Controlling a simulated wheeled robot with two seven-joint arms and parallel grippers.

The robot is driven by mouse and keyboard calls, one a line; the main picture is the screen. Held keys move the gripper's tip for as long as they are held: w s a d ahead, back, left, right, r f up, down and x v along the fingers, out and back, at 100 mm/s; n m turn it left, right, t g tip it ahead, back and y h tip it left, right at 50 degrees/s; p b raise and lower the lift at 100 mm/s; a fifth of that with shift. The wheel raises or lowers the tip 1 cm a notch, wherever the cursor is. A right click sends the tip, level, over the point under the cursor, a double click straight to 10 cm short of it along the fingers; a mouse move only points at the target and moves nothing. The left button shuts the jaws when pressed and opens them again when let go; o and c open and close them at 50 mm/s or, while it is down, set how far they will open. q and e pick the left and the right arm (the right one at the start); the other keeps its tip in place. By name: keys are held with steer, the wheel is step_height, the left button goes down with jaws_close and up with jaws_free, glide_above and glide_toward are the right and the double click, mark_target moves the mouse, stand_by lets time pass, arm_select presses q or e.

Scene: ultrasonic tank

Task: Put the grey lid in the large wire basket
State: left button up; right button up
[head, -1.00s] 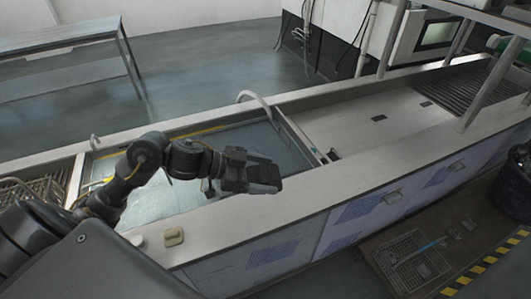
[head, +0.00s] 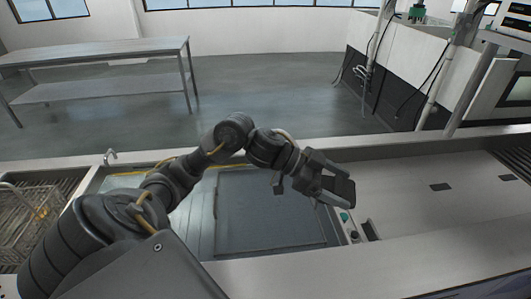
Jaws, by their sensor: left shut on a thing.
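My left gripper (head: 327,190) is shut and held up over the right end of the sunken tank. A small grey piece with a pale lower edge shows at its fingers, which I take for the grey lid (head: 338,186); the fingers hide much of it. A large wire basket (head: 20,212) stands at the far left of the counter, partly cut off by the picture edge and partly behind my left arm. The gripper is well to the right of the basket. My right gripper is not in view.
The tank (head: 205,215) has a flat dark panel (head: 268,208) in its right part. The pale counter (head: 420,200) to the right is mostly clear.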

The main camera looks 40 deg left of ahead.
arm_select(q)
steer(key=w+d+f+m+g+h+b, duration=0.1)
steer(key=w+f+m+g+b, duration=0.1)
steer(key=w+f+b, duration=0.4)
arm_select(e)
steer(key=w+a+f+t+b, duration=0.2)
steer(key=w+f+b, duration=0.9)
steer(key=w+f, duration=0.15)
arm_select(q)
steer(key=m+g+b, duration=0.7)
steer(key=g+b, duration=0.1)
glide_above(275, 242)
step_height(275, 242, down, 21)
step_height(275, 242, down, 6)
steer(key=shift+w+r+b, duration=0.1)
steer(key=shift+b, duration=0.65)
steer(key=shift+f+b, duration=0.35)
steer(key=shift+f, duration=1.55)
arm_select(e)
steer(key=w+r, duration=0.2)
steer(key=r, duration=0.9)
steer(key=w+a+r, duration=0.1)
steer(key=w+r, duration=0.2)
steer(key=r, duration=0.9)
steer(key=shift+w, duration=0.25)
